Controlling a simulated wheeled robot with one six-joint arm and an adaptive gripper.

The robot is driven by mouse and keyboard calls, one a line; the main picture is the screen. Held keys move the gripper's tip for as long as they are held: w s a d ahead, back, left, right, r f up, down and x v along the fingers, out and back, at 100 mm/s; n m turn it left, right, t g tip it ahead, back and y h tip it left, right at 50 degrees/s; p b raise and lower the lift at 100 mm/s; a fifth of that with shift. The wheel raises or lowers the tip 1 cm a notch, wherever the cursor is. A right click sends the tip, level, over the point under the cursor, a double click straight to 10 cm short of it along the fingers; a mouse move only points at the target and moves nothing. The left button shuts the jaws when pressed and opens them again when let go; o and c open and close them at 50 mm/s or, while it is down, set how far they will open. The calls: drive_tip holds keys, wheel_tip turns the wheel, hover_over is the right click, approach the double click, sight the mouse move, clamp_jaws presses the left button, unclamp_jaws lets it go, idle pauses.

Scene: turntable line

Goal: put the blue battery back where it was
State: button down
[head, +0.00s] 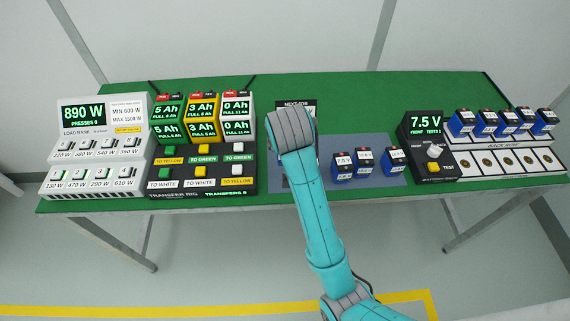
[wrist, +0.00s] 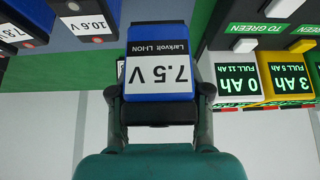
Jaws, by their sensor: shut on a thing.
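In the wrist view my gripper (wrist: 160,92) is shut on a blue battery (wrist: 160,62) with a white label reading 7.5 V, upside down in the picture. One finger is on each side of it. In the head view my arm hides the gripper and the held battery, near the middle of the green table. Three other blue batteries (head: 343,168) stand on a grey mat (head: 375,181) right of my arm. Two labelled batteries (wrist: 82,22) also show at the upper left of the wrist view.
At the right, a tester (head: 425,128) reads 7.5 V. Beside it a rack (head: 530,143) holds several blue batteries in its back row; its front-row places look empty. A transfer rig (head: 200,180) and a load bank (head: 95,150) stand on the left.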

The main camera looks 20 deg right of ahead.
wheel_tip(320, 180, down, 9)
drive_tip(key=shift+f, duration=0.1)
idle(0.4)
drive_tip(key=c, duration=0.8)
unclamp_jaws()
drive_tip(key=shift+f, duration=0.1)
drive_tip(key=shift+s+r, duration=0.15)
drive_tip(key=shift+r, duration=0.2)
drive_tip(key=v, duration=1.1)
drive_tip(key=shift+r, duration=0.25)
drive_tip(key=shift+s+f, duration=0.1)
drive_tip(key=shift+s, duration=0.05)
